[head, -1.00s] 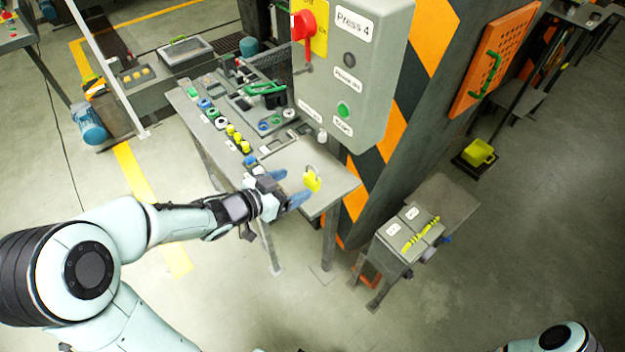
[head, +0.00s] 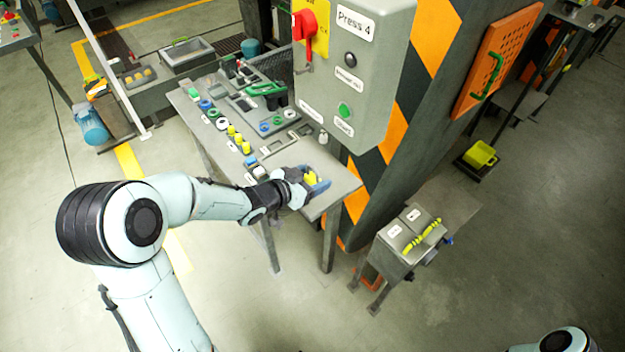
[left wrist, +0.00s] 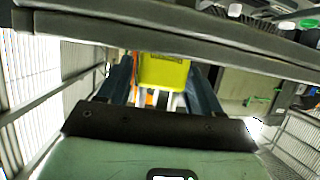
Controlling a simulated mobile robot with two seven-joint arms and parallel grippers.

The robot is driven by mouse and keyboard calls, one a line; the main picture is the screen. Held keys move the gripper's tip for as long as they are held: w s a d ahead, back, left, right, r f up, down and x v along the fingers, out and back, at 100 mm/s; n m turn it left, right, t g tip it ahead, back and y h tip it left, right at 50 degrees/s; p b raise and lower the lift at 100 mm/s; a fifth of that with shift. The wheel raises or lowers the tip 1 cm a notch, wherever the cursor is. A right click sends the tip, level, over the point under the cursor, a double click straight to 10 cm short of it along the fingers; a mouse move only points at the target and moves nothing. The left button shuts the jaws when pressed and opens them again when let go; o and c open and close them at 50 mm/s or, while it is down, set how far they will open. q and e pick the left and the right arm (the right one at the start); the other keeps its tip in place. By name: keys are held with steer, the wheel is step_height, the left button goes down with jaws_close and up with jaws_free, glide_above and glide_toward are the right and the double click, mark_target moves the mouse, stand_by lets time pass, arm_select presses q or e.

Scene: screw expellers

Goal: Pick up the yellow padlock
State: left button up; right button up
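The yellow padlock (head: 311,177) is at the front end of the grey workbench (head: 340,186). My left gripper (head: 314,179) is at the padlock, with its blue fingers on either side of it. In the left wrist view the padlock's yellow body (left wrist: 164,71) lies between the two blue fingers (left wrist: 163,78). The fingers look spread, and I cannot tell whether they touch the padlock. Its shackle is not clear in the head view. My right gripper is out of view.
The grey control box (head: 355,75) with a red switch (head: 309,32) hangs close above the bench. Several yellow and green buttons (head: 233,135) sit further back on it. A striped pillar (head: 392,135) stands to the right. A small grey box (head: 407,235) is in front.

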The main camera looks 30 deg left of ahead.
mark_target(314, 174)
arm_select(q)
steer(key=c, duration=0.7)
steer(key=shift+r, duration=0.65)
step_height(314, 174, up, 8)
steer(key=p, duration=0.3)
steer(key=shift+r+p, duration=1.35)
steer(key=shift+r, duration=4)
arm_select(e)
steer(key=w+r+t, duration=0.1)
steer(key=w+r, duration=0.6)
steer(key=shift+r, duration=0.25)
